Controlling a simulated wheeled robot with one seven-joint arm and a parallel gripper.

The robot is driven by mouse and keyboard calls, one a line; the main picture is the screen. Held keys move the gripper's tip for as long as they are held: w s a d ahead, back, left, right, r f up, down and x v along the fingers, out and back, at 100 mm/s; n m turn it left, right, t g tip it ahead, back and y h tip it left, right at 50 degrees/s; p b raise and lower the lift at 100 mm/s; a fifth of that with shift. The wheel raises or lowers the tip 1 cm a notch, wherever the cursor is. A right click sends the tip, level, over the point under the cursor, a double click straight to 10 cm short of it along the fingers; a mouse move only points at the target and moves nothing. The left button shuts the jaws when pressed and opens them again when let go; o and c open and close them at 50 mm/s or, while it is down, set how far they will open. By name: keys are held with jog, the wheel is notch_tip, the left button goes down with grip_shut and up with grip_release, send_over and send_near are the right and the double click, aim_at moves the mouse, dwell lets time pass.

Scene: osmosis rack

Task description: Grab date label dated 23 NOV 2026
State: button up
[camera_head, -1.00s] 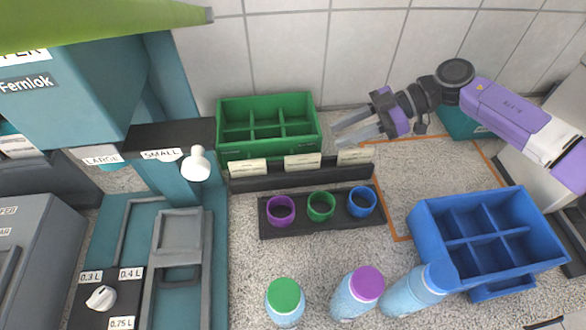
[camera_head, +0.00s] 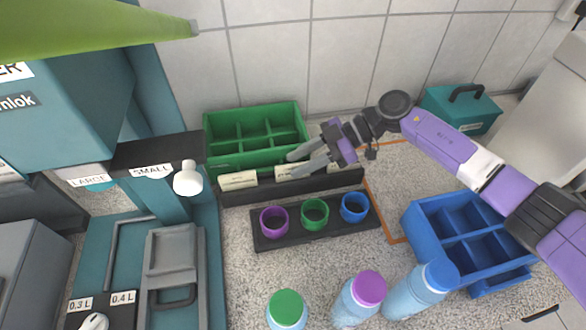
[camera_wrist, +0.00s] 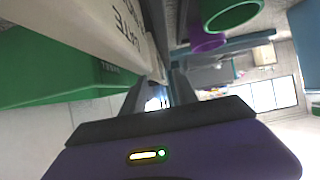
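Three cream date labels stand in a row in a black holder (camera_head: 275,191) in the head view: the left label (camera_head: 238,180), the middle label (camera_head: 288,172) and the right label (camera_head: 337,166). Their dates are too small to read. My gripper (camera_head: 293,164) is open, its two fingers pointing left at the middle label. The fingertips overlap that label in the picture; contact cannot be told. In the wrist view, a large cream label (camera_wrist: 125,30) with partly visible lettering reading "DATE" is close beside the spread fingers (camera_wrist: 163,95). No date is legible there.
A green divided crate (camera_head: 222,160) stands right behind the labels. In front is a black rack (camera_head: 268,242) with purple, green and blue rings. Capped bottles (camera_head: 287,312) and a blue crate (camera_head: 420,240) stand nearer. A teal machine (camera_head: 70,80) is at left.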

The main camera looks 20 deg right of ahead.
jog(key=shift+a+f, duration=0.1)
jog(key=shift+a, duration=0.05)
grip_shut()
dwell(1.4)
